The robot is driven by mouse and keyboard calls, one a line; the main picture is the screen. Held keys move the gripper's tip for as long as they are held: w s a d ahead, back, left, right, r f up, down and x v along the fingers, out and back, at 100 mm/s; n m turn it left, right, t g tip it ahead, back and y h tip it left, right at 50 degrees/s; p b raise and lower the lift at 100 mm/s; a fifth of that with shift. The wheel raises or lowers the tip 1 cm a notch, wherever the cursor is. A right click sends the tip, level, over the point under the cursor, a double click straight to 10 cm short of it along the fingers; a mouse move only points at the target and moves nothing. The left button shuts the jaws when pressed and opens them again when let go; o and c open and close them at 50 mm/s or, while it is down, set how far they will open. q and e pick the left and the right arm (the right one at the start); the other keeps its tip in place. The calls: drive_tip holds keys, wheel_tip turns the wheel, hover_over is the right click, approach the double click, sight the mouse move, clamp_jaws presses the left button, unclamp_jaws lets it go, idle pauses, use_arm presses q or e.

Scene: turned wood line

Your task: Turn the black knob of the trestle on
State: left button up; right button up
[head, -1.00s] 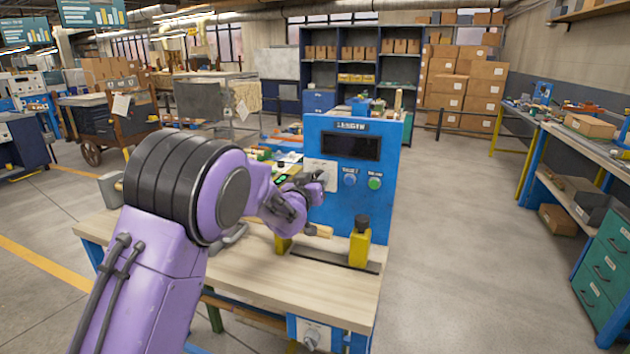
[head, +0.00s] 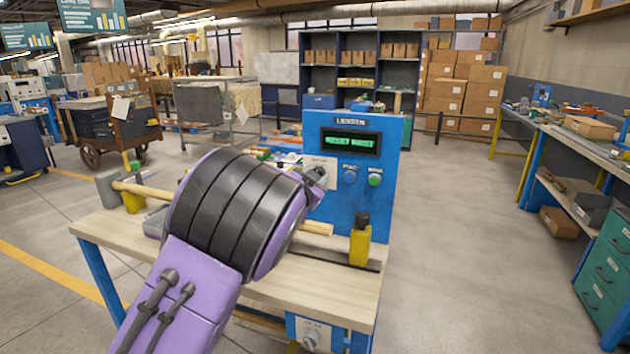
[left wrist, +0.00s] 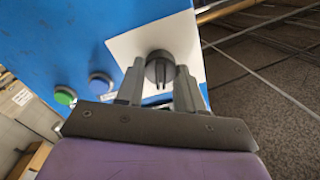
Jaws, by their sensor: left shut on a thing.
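The blue trestle cabinet (head: 378,150) stands on the wooden bench. Its display (head: 350,143) is lit with green letters. A white plate on its front shows in the head view (head: 326,172), partly behind my arm, and in the left wrist view (left wrist: 130,46). The round black knob (left wrist: 158,66) sits on this plate in the left wrist view; in the head view it is hidden. My left gripper (left wrist: 159,84) is shut on the knob, one finger on each side of it. In the head view the left gripper (head: 316,176) is partly hidden by my arm. My right gripper is not in view.
A blue button (head: 350,177) and a green button (head: 375,179) sit right of the plate. The floor right of the bench is clear.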

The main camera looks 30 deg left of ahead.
use_arm(q)
drive_tip(key=shift+m, duration=0.7)
drive_tip(key=o, duration=1)
drive_tip(key=shift+o, duration=0.2)
drive_tip(key=shift+s, duration=0.1)
drive_tip(key=b+v, duration=0.2)
drive_tip(key=v, duration=0.8)
drive_tip(key=shift+s, duration=0.2)
